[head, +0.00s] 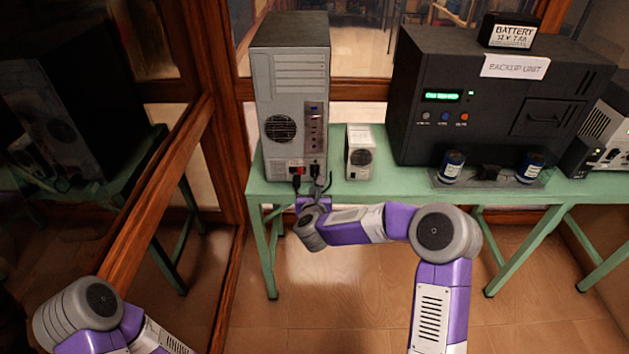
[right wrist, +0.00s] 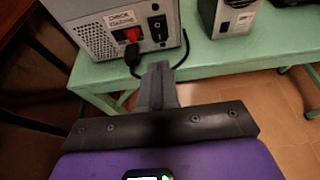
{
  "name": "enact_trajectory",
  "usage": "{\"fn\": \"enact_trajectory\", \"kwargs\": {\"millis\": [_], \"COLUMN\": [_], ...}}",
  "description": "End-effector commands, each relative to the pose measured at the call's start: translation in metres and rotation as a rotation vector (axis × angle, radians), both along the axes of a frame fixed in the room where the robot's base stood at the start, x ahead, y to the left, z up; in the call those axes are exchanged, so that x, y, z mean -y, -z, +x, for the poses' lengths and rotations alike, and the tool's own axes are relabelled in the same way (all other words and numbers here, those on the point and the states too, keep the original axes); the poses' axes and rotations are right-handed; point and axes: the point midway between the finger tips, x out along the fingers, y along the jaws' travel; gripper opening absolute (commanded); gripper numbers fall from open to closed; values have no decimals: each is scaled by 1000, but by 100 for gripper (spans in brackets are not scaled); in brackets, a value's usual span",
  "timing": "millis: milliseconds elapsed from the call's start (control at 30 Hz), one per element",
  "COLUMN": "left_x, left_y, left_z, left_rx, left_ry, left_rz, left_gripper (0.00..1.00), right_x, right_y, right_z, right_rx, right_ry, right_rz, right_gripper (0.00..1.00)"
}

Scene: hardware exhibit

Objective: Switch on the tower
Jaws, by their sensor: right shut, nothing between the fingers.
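The tower (head: 289,60) is a grey computer case standing with its back panel facing me at the left end of the green table. Low on that panel, the right wrist view shows a red switch (right wrist: 132,35) beside a paper label, and a black rocker switch (right wrist: 158,27) to its right. A black cable hangs by the red switch. My right gripper (right wrist: 158,68) is shut and empty, its fingertips just below and in front of the black rocker. It also shows in the head view (head: 317,188). I cannot tell whether it touches the panel. My left gripper is out of view.
A small white box (head: 359,152) stands right of the tower on the green table (head: 385,187). A large black backup unit (head: 430,70) with a battery (head: 508,33) on top stands further right. Glass in wooden frames closes the left side and back.

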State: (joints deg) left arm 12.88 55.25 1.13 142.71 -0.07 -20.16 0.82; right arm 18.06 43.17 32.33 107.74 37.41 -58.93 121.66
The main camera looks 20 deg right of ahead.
Motion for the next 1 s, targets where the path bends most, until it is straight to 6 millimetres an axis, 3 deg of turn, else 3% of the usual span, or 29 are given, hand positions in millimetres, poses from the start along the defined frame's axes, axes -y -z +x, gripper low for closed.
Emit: {"fn": "enact_trajectory", "kwargs": {"millis": [500,733,1000], "left_x": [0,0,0], "left_y": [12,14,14], "left_z": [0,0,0], "left_rx": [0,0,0], "left_ry": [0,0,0], "left_rz": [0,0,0], "left_gripper": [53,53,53], "right_x": [22,26,27], "right_y": [31,36,37], "right_z": [77,92,95], "right_rx": [0,0,-1], "right_ry": [0,0,-2], "right_rz": [0,-1,0], "right_gripper": [0,0,0]}}
